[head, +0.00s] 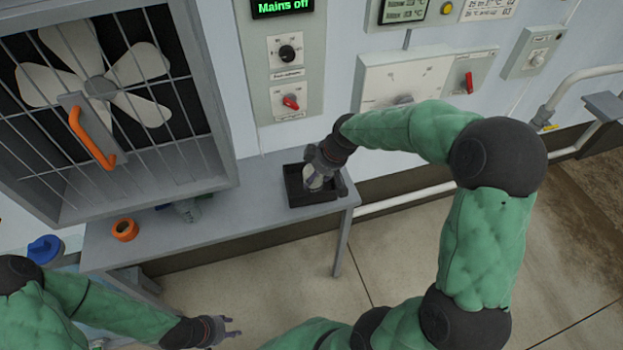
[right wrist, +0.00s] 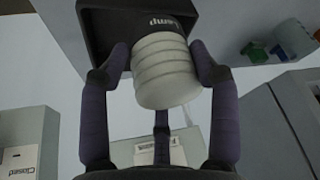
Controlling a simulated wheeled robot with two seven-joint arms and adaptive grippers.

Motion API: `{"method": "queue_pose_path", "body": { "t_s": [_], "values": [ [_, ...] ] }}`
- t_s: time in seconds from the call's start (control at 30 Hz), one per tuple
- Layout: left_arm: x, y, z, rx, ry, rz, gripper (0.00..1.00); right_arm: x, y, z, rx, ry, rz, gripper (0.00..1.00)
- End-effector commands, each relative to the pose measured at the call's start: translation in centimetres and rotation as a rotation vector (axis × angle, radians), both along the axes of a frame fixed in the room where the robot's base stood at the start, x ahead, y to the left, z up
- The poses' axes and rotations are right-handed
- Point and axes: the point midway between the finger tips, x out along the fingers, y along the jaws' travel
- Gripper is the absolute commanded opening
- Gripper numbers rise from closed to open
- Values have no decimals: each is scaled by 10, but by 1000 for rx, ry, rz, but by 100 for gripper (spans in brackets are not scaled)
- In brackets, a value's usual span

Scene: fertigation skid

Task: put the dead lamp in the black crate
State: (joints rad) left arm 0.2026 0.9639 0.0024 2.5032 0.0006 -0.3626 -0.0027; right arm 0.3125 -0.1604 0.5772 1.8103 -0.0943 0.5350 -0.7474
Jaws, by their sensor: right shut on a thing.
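The black crate (head: 297,198) sits at the right end of the grey bench; it also shows in the right wrist view (right wrist: 92,28). My right gripper (head: 317,178) points down over the crate. It is shut on the dead lamp (right wrist: 163,75), a pale ribbed cylinder with a dark end lettered "Lamp". In the head view the lamp (head: 313,183) is a small pale patch under the fingers, within the crate's outline. I cannot tell whether it touches the crate floor. My left gripper (head: 232,327) is open and empty, low in front of the bench.
The grey bench (head: 240,222) also holds an orange ring (head: 124,229) and a small greenish thing (head: 188,210). A barred fan housing (head: 170,145) with an orange handle (head: 92,138) overhangs its left part. A blue-lidded container (head: 45,249) stands at left. Wall panels are behind.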

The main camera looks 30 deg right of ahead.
Motion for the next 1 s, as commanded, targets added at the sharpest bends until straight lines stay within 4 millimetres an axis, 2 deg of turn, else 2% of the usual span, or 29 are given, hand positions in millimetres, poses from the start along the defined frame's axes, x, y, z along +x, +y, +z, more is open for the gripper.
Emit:
{"method": "queue_pose_path", "body": {
  "t_s": [0.1, 0.23, 0.4, 0.63, 0.87, 1.0],
  "values": [
    [0, 0, -8, 0, 0, 0, 40, 22, -9, -15, 1, 3, 0, 24],
    [0, 0, -15, 0, 0, 0, 40, 39, -15, -38, 1, 2, -1, 24],
    [0, 0, -21, 0, 0, 0, 40, 53, -21, -55, 0, 0, -1, 24],
    [0, 0, -23, 0, 0, 0, 40, 61, -24, -65, 0, 0, -1, 24],
    [0, 0, -33, 0, 0, 0, 40, 64, -25, -96, 1, 3, 0, 24],
    [0, 0, -33, 0, 0, 0, 40, 65, -25, -99, 0, -1, 0, 24]
  ]
}}
